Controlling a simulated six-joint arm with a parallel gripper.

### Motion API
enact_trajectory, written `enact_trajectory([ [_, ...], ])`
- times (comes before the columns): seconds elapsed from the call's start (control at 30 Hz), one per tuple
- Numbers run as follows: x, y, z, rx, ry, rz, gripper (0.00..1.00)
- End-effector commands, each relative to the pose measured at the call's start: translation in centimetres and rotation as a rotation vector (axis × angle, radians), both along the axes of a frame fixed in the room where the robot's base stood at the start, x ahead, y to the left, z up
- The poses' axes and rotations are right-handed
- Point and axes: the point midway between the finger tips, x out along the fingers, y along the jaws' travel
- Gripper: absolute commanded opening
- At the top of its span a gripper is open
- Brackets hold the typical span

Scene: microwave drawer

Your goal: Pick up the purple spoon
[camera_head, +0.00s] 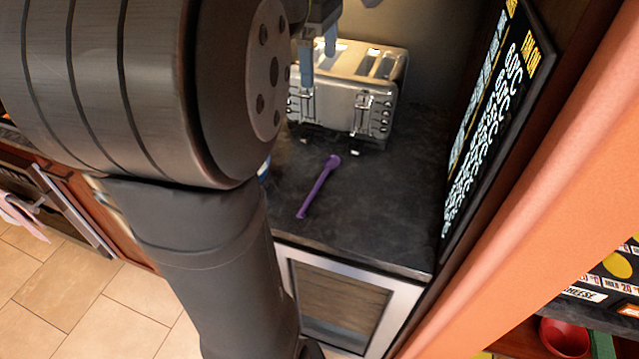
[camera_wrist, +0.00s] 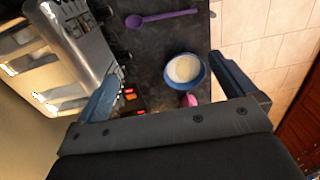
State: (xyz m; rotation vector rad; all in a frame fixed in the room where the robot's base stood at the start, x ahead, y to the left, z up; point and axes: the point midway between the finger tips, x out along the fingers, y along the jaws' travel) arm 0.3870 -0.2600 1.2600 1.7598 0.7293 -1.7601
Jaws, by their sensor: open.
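The purple spoon (camera_head: 318,187) lies on the dark countertop in front of the toaster, its bowl end toward the toaster in the head view. In the wrist view the spoon (camera_wrist: 162,17) lies near the top of the picture, beyond my fingertips and apart from them. My gripper (camera_wrist: 168,85) is open with nothing between its fingers. In the head view my gripper shows only partly, at the top above the toaster, with my arm covering much of the left side.
A silver toaster (camera_head: 345,90) stands behind the spoon. A blue bowl with pale contents (camera_wrist: 186,70) sits near the counter edge, with a small pink object (camera_wrist: 189,100) beside it. A black lettered board (camera_head: 497,110) bounds the counter (camera_head: 385,215) on the right.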

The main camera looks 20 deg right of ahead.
Motion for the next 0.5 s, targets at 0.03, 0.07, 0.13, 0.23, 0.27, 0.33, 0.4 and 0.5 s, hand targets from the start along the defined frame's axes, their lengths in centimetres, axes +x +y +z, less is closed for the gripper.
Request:
enact_trajectory([
  [0.03, 0.04, -0.03, 0.48, -0.001, -0.001, 0.000, 1.00],
  [0.07, 0.04, -0.02, 0.67, -0.001, -0.001, 0.000, 1.00],
  [0.13, 0.00, 0.00, 0.94, 0.000, 0.000, 0.000, 1.00],
  [0.23, -0.01, 0.01, 1.05, 0.001, 0.001, 0.000, 1.00],
  [0.27, -0.01, 0.01, 1.05, 0.001, 0.001, 0.000, 1.00],
  [0.33, -0.01, 0.01, 1.04, 0.001, 0.001, 0.000, 1.00],
  [0.4, -0.01, 0.01, 1.03, 0.000, 0.000, 0.000, 0.96],
  [0.5, -0.01, 0.01, 1.02, 0.000, 0.000, 0.000, 0.76],
])
